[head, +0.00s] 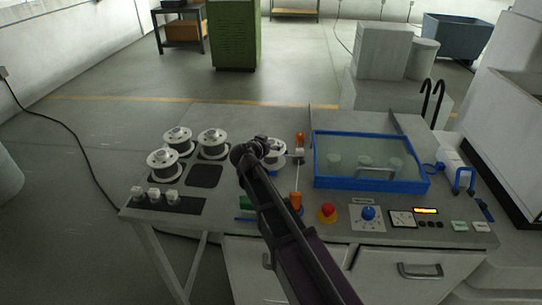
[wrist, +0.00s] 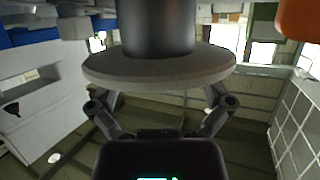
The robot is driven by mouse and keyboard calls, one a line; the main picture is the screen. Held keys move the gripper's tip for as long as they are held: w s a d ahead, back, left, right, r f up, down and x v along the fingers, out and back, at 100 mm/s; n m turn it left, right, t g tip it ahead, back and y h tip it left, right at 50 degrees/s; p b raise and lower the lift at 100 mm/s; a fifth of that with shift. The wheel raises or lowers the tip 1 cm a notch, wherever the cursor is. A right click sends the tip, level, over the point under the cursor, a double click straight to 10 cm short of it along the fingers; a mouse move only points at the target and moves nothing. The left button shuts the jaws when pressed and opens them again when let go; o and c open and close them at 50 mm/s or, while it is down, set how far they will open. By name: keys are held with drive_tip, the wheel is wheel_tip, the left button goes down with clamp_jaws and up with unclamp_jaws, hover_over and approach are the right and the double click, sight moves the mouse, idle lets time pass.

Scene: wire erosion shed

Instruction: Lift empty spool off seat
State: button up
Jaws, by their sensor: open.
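A pale spool (head: 275,158) sits on the table in the middle of the head view, mostly hidden behind my arm and gripper (head: 262,148). In the wrist view, a grey round flange (wrist: 160,72) with a dark, bare cylinder (wrist: 156,25) fills the upper middle, close to the camera. My gripper (wrist: 160,103) is open there, one finger towards each side of the flange. I cannot tell whether the fingers touch it. The seat under the spool is hidden.
Several white spools (head: 165,163) stand at the left of the table, near an empty dark pad (head: 205,176). Orange posts (head: 300,139) stand just right of the gripper. A blue-framed tank (head: 318,165) and a red stop button (head: 327,212) are farther right.

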drive_tip(key=shift+w, duration=0.1)
idle(0.5)
clamp_jaws()
drive_tip(key=shift+r, duration=0.2)
wheel_tip(320, 180, up, 10)
drive_tip(key=p, duration=1)
drive_tip(key=shift+f, duration=0.2)
idle(0.5)
